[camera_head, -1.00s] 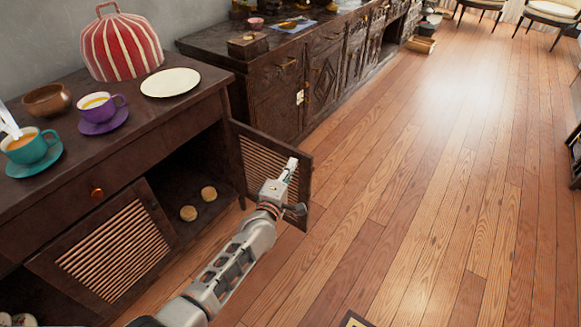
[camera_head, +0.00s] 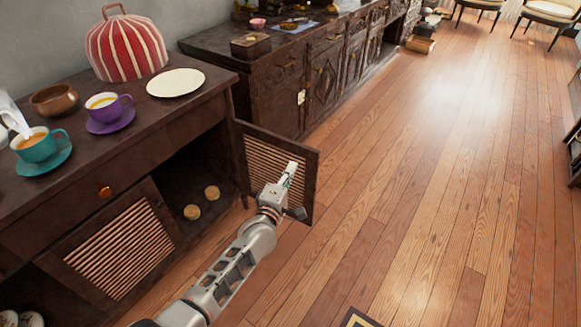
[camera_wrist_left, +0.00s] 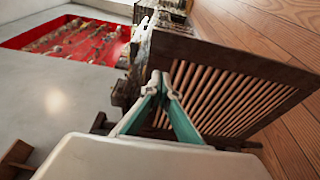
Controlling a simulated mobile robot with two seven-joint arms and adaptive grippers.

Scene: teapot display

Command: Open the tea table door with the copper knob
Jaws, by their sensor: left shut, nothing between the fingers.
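The dark wooden tea table (camera_head: 140,150) stands at the left in the head view. Its right slatted door (camera_head: 308,178) stands wide open, swung out from the cabinet; it also shows in the left wrist view (camera_wrist_left: 185,48). Its left slatted door (camera_head: 160,212) looks closed. A copper knob (camera_head: 105,192) sits on the front above the left door; no knob shows on the open door. My left gripper (camera_head: 291,168) is shut and empty in front of the open door's inner face. Its teal fingers (camera_wrist_left: 160,82) meet in the wrist view; I cannot tell whether they touch the door.
Two round tan items (camera_head: 192,212) lie inside the open cabinet. A carved sideboard (camera_head: 280,92) stands beyond.

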